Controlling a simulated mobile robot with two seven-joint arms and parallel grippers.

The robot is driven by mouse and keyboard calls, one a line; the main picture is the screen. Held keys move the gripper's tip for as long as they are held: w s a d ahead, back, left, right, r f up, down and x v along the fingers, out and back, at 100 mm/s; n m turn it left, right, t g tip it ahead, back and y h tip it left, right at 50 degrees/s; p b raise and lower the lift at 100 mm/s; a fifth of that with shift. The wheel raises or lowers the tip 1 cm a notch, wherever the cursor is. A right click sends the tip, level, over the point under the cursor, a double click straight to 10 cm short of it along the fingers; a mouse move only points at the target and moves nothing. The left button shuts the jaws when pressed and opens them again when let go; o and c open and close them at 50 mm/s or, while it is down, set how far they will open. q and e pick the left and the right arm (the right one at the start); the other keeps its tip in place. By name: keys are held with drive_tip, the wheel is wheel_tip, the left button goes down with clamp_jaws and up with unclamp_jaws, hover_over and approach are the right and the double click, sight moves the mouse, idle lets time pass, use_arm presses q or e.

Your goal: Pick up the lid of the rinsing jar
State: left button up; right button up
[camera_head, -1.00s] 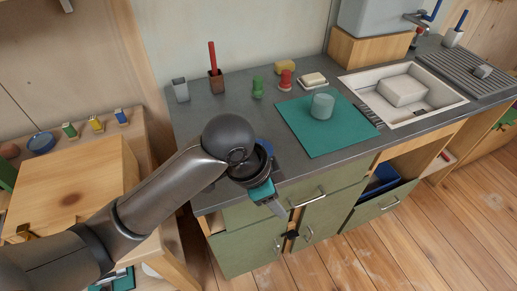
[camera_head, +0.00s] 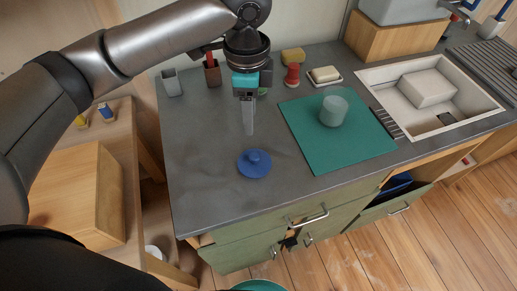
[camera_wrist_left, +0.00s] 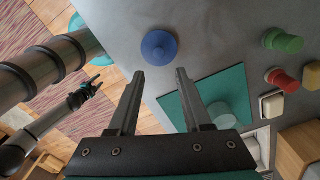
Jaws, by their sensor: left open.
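The blue lid (camera_head: 254,163), a round disc with a knob on top, lies flat on the grey counter in front of the teal mat's left side. It also shows in the left wrist view (camera_wrist_left: 159,47), just beyond the gap between the fingertips. My left gripper (camera_head: 248,128) points down above the counter, behind the lid in the head view. It is open and empty, its two fingers (camera_wrist_left: 158,74) apart in the wrist view. A translucent, pale jar (camera_head: 334,111) stands on the teal mat (camera_head: 310,140).
A red stamp-like piece (camera_head: 292,75), a yellow sponge (camera_head: 293,55) and a soap dish (camera_head: 325,77) stand behind the mat. A grey cup (camera_head: 172,82) and a brown holder (camera_head: 212,73) are at the back left. The sink (camera_head: 450,75) is right. Counter around the lid is clear.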

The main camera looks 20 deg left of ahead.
use_arm(q)
drive_tip(key=b, duration=0.1)
hover_over(253, 156)
drive_tip(key=f, duration=0.6)
drive_tip(key=shift+s+a, duration=0.25)
drive_tip(key=shift+a, duration=0.05)
wheel_tip(253, 156, down, 3)
drive_tip(key=shift+w+r+b, duration=0.1)
drive_tip(key=shift+b, duration=0.35)
drive_tip(key=shift+d+f, duration=0.1)
drive_tip(key=shift+f, duration=0.3)
drive_tip(key=f+b, duration=0.1)
drive_tip(key=f, duration=0.3)
drive_tip(key=shift+w+d+f+b, duration=0.2)
drive_tip(key=shift+f+b, duration=0.1)
drive_tip(key=shift+b, duration=0.05)
use_arm(e)
drive_tip(key=s+f, duration=0.3)
drive_tip(key=f, duration=0.1)
drive_tip(key=shift+d, duration=0.25)
drive_tip(key=shift+g, duration=0.3)
use_arm(q)
drive_tip(key=shift+c, duration=0.9)
clamp_jaws()
use_arm(e)
drive_tip(key=shift+s, duration=0.15)
